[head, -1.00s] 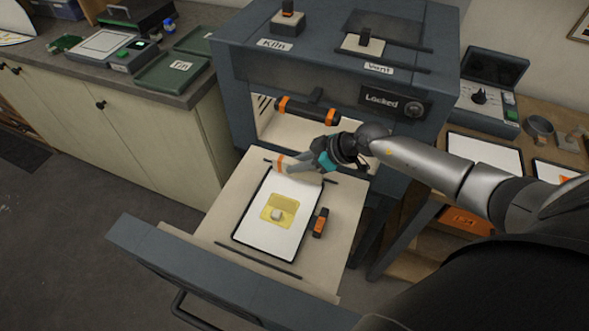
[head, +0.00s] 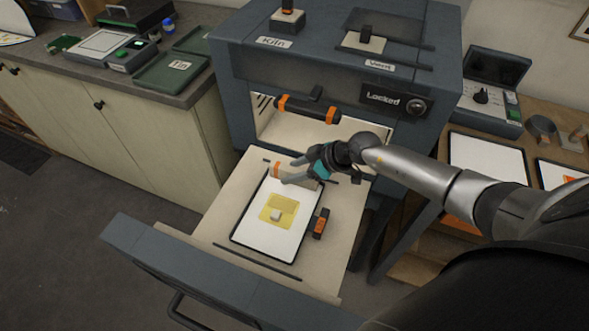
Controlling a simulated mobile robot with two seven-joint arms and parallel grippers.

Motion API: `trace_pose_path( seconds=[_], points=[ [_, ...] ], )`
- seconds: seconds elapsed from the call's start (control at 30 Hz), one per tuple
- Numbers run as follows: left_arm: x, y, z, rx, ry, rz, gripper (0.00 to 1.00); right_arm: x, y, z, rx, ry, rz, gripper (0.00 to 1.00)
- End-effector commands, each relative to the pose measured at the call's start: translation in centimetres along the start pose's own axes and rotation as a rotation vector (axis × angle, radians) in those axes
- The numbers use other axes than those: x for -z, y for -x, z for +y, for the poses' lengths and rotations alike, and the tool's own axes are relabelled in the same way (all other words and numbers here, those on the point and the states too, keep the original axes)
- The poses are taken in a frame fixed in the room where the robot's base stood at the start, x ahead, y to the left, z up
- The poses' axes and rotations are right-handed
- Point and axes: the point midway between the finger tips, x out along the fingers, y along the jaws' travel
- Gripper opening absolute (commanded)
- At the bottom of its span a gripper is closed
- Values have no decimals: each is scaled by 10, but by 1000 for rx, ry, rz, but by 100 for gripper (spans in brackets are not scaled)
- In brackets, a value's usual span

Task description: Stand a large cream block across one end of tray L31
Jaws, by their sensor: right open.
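A tray with a dark rim (head: 237,238) and white surface lies on the pulled-out kiln shelf; no L31 label is readable. A large cream block with an orange band (head: 276,170) lies across the tray's far end, partly hidden by my right gripper. My right gripper (head: 290,171) is open, its fingers over or beside the block; contact cannot be told. Yellow glass (head: 272,207) with a small pale cube (head: 275,215) is on the tray's middle. My left gripper is not in view.
A dark block with orange ends (head: 320,223) stands right of the tray. The kiln (head: 310,75) rises behind, with an orange-ended handle (head: 307,110) above its opening. The drawer front (head: 200,265) borders the near side. A green tray (head: 172,73) sits on the left counter.

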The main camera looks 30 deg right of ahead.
Motion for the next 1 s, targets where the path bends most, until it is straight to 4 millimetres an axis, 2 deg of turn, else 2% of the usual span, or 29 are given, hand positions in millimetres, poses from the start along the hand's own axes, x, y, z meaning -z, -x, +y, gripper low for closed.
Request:
trace_pose_path(
  seconds=[0.27,0.37,0.7,0.83,1.0],
  points=[
    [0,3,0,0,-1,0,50,1,7,1,-1,1,0,57],
    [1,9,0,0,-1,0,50,0,21,1,-2,2,-1,57],
    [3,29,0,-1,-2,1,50,0,91,0,0,3,-3,57],
    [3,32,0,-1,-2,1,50,0,108,0,-1,2,-1,57],
    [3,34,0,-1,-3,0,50,1,119,0,0,3,0,57]
  ],
)
